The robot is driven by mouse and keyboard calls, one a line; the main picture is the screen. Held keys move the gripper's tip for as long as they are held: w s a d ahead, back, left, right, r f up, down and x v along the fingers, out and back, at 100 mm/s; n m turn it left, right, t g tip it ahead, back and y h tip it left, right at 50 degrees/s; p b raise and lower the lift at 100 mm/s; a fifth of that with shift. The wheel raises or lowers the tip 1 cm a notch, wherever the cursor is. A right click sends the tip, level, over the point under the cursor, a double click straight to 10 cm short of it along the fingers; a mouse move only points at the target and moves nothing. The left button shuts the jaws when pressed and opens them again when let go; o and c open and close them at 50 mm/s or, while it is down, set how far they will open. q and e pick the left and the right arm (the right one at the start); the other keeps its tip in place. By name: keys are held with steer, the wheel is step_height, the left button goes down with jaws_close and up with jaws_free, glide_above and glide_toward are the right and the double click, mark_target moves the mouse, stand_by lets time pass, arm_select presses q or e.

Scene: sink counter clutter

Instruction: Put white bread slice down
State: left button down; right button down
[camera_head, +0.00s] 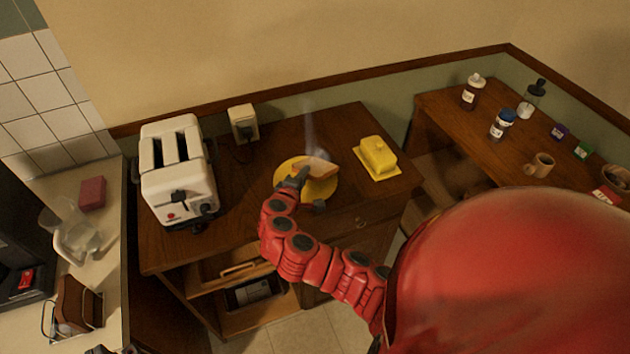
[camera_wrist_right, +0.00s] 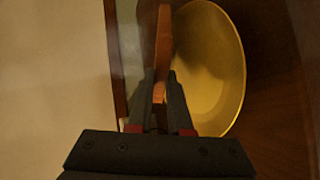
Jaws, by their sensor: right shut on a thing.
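The white bread slice (camera_head: 318,167) shows tan in the head view, at the yellow plate on the wooden cabinet. My right gripper (camera_head: 296,180) is shut on the slice. In the right wrist view, the slice (camera_wrist_right: 163,45) stands edge-on between the fingers of the gripper (camera_wrist_right: 160,95). The yellow plate (camera_head: 291,165) lies under the gripper and slice; it also shows in the right wrist view (camera_wrist_right: 215,75). I cannot tell whether the slice touches the plate. My left gripper is not clearly in view.
A white toaster (camera_head: 178,180) stands left of the plate. A yellow butter dish (camera_head: 377,160) sits close on its right. A small white box (camera_head: 243,123) is behind, near the wall. Bottles and a mug (camera_head: 541,165) stand on the right-hand table.

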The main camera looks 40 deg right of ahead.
steer(key=c, duration=1)
jaws_free()
steer(key=shift+v, duration=4)
